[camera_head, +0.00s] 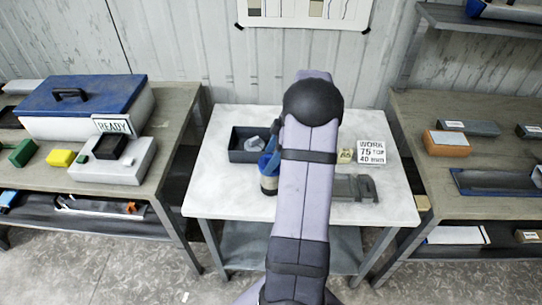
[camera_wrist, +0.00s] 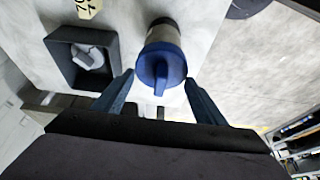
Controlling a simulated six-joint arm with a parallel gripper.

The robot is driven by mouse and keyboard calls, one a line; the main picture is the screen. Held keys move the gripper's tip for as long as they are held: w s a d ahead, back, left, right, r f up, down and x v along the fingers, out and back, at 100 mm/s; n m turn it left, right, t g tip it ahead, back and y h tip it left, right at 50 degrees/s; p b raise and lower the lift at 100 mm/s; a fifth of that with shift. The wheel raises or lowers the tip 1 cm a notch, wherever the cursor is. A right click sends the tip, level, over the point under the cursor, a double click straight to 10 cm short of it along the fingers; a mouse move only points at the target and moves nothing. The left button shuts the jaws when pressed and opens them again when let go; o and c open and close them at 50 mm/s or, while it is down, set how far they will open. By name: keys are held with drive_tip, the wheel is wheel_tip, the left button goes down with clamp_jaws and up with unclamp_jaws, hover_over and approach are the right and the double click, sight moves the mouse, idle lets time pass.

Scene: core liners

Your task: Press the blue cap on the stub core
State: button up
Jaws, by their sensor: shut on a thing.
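The blue cap (camera_wrist: 152,66) fills the space between the fingers of my gripper (camera_wrist: 160,78) in the wrist view, with its raised tab toward my palm. My gripper is shut on it. My arm hides part of the cap and gripper there. I cannot tell whether the cap is fully seated.
A dark open tray (camera_head: 236,152) holding a grey lump sits just behind the core. A grey clamp-like tool (camera_head: 360,188), a small tan tag (camera_head: 345,156) and a "WORK 75 TOP 40 mm" sign (camera_head: 371,151) are to the right. The table's front left is clear.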

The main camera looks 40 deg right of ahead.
drive_tip(key=shift+f, duration=0.1)
idle(0.3)
drive_tip(key=o, duration=1.4)
drive_tip(key=shift+c, duration=0.2)
drive_tip(key=shift+r+p, duration=1.85)
drive_tip(key=shift+r, duration=1.65)
